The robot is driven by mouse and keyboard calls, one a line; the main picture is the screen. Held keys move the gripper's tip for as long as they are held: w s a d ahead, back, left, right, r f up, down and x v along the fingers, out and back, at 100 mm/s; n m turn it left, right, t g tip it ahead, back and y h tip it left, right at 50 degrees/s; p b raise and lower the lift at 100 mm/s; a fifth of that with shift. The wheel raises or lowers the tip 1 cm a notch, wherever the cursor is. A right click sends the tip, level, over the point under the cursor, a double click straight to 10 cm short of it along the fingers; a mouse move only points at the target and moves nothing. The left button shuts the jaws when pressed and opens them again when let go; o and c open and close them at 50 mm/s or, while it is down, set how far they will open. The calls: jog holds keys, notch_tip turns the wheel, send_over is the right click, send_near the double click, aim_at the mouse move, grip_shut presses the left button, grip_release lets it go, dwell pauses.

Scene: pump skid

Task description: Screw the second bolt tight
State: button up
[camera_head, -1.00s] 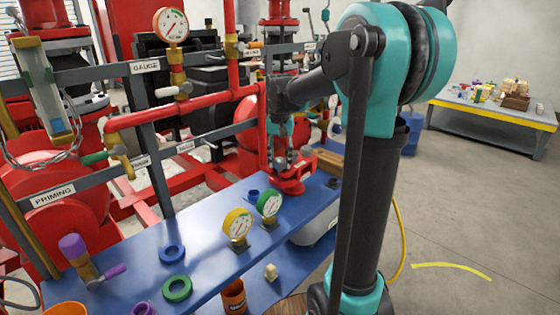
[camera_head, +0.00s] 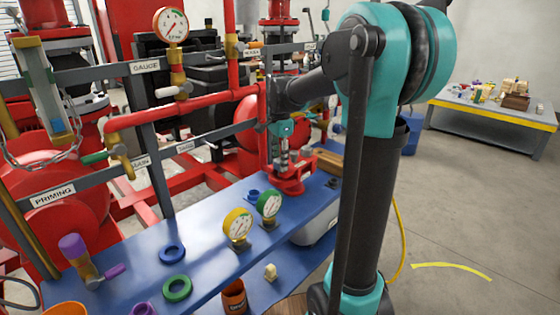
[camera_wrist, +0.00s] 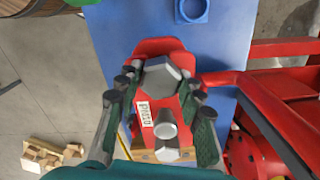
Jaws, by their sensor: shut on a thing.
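My gripper (camera_wrist: 161,88) points down over the red flanged part (camera_wrist: 152,48) on the blue bench, with a finger on each side of a large grey hex bolt head (camera_wrist: 165,73). It is shut on this bolt. A second grey bolt (camera_wrist: 167,130) stands on the same red part, lower in the wrist view, beside a white label (camera_wrist: 146,113). In the head view my gripper (camera_head: 283,160) is small above the red part (camera_head: 291,184), and the bolts are hard to make out there.
Two gauges, yellow (camera_head: 237,225) and green (camera_head: 269,204), stand on the blue bench (camera_head: 210,232) near the red part. Blue (camera_head: 172,253) and green (camera_head: 177,288) rings lie further left. Red pipes (camera_head: 180,110) and grey rails run close behind the bench.

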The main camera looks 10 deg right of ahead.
jog(key=o, duration=1.3)
jog(key=shift+c, duration=0.2)
jog(key=shift+r, duration=0.1)
notch_tip(320, 180, up, 12)
